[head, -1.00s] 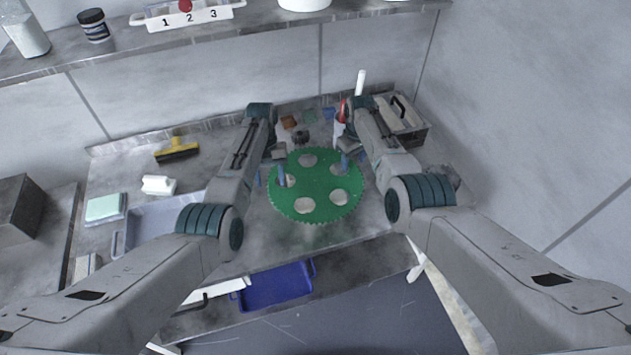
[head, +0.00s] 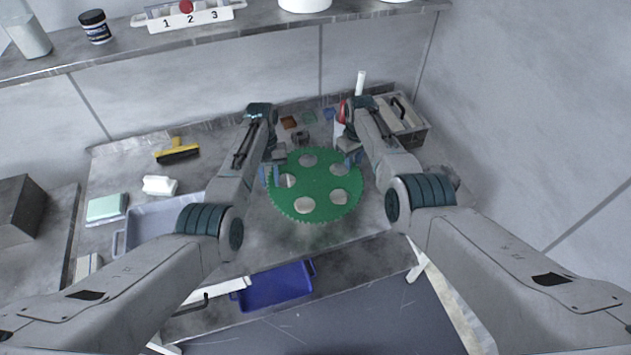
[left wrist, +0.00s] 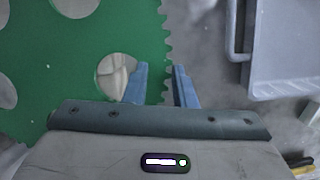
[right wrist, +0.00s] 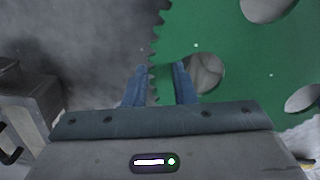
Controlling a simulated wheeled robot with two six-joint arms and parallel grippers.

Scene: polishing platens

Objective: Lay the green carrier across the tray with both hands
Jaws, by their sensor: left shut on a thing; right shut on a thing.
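The green carrier (head: 322,181) is a flat toothed disc with several round openings, over the middle of the bench. My left gripper (head: 272,176) is shut on its left rim; in the left wrist view the toothed edge passes between the fingers (left wrist: 160,82). My right gripper (head: 351,158) is shut on its upper right rim, also seen in the right wrist view (right wrist: 159,82). A grey tray (head: 119,242) lies left of the carrier, partly hidden behind my left arm. I cannot tell whether the carrier touches the bench.
A blue tray (head: 280,287) lies in front, lower down. A yellow-black brush (head: 177,152), a white bottle-like item (head: 159,185) and a green sponge-like block (head: 106,207) are at left. A grey box with a handle (head: 405,125) stands at back right, behind my right arm.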

